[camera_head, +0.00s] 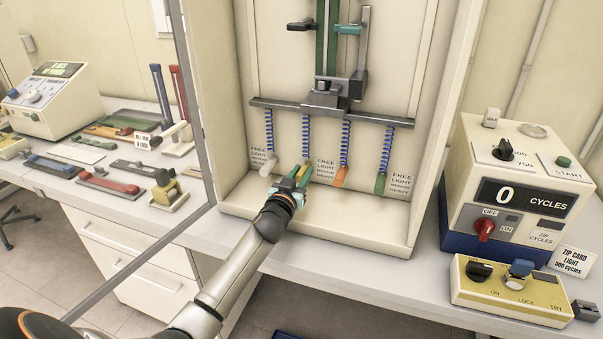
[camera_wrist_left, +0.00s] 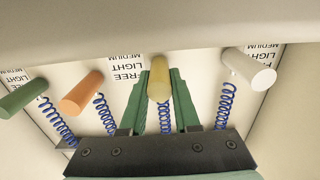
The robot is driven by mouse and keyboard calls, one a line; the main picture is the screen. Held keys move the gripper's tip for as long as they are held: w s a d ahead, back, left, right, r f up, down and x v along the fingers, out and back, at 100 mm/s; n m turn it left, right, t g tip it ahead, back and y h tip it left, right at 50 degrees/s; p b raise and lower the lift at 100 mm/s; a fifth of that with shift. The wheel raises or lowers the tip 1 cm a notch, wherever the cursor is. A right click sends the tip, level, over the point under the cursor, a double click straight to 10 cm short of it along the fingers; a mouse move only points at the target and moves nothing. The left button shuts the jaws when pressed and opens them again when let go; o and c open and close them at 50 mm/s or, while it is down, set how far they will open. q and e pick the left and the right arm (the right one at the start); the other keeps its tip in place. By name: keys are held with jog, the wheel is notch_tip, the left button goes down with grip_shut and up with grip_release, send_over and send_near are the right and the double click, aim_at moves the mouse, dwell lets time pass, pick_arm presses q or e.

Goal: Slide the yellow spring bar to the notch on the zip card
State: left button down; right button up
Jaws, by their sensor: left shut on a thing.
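The yellow spring bar (camera_head: 305,171) hangs under a blue coil spring in the cabinet, second from the left of several coloured bars. My left gripper (camera_head: 292,184) is shut on it; in the left wrist view the yellow bar (camera_wrist_left: 158,80) sits between the green fingers (camera_wrist_left: 158,100). The zip card (camera_head: 573,262) leans at the right, reading "ZIP CARD LIGHT 500 cycles". Printed scales FREE, LIGHT, MEDIUM, HEAVY (camera_head: 325,170) stand on the back panel beside the bars. The gripper hides part of the yellow bar's surroundings, and I cannot tell which notch it is at. My right gripper is out of view.
White (camera_head: 268,167), orange (camera_head: 341,177) and green (camera_head: 380,183) bars hang close beside the yellow one. A grey crossbar (camera_head: 275,107) runs above the springs. A cycle counter (camera_head: 518,190) and a yellow switch box (camera_head: 510,291) stand right. The cabinet floor in front is clear.

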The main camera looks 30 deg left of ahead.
pick_arm(q)
jog(key=shift+f, duration=0.2)
jog(key=c, duration=0.6)
grip_release()
jog(key=shift+c, duration=0.2)
jog(key=shift+s, duration=0.1)
jog(key=v, duration=1.2)
jog(key=shift+s, duration=0.2)
